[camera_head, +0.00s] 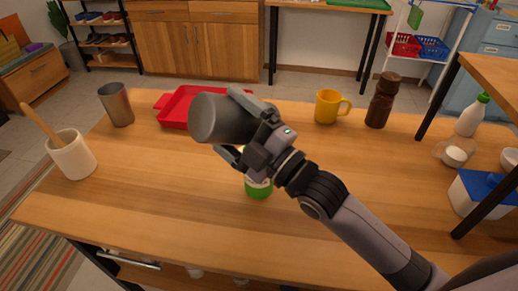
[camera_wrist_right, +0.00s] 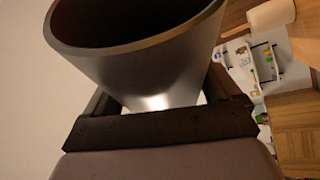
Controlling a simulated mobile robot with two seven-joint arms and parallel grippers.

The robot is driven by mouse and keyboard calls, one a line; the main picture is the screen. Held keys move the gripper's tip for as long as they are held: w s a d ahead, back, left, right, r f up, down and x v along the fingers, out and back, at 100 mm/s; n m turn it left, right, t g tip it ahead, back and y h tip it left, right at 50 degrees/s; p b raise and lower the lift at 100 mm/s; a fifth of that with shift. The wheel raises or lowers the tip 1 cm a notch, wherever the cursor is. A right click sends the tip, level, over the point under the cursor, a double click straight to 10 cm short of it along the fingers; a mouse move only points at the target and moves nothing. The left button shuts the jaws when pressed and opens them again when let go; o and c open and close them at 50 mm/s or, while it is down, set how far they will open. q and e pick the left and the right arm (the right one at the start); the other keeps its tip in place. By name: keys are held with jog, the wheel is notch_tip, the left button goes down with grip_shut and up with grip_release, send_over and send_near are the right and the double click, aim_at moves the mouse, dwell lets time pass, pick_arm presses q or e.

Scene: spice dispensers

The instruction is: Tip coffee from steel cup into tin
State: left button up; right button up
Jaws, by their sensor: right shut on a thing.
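My right gripper (camera_head: 245,125) is shut on a steel cup (camera_head: 225,118) and holds it above the table, tipped well over on its side. In the right wrist view the steel cup (camera_wrist_right: 150,60) fills the upper part, its wide rim and dark inside showing between the jaws. No coffee can be made out in it. A green and white tin (camera_head: 258,187) stands on the table below the gripper, its upper part hidden by the gripper. I see no stream between cup and tin. My left gripper is not in view.
Another metal cup (camera_head: 116,105) stands upright at the left, near a white mortar with a pestle (camera_head: 72,157). A red tray (camera_head: 175,108) lies behind the held cup. A yellow mug (camera_head: 327,107) and brown mill (camera_head: 382,100) stand at the back. The table's front left is clear.

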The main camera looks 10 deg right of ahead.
jog(key=shift+d+r+m, duration=0.15)
jog(key=shift+r+m, duration=0.05)
jog(key=shift+m, duration=0.2)
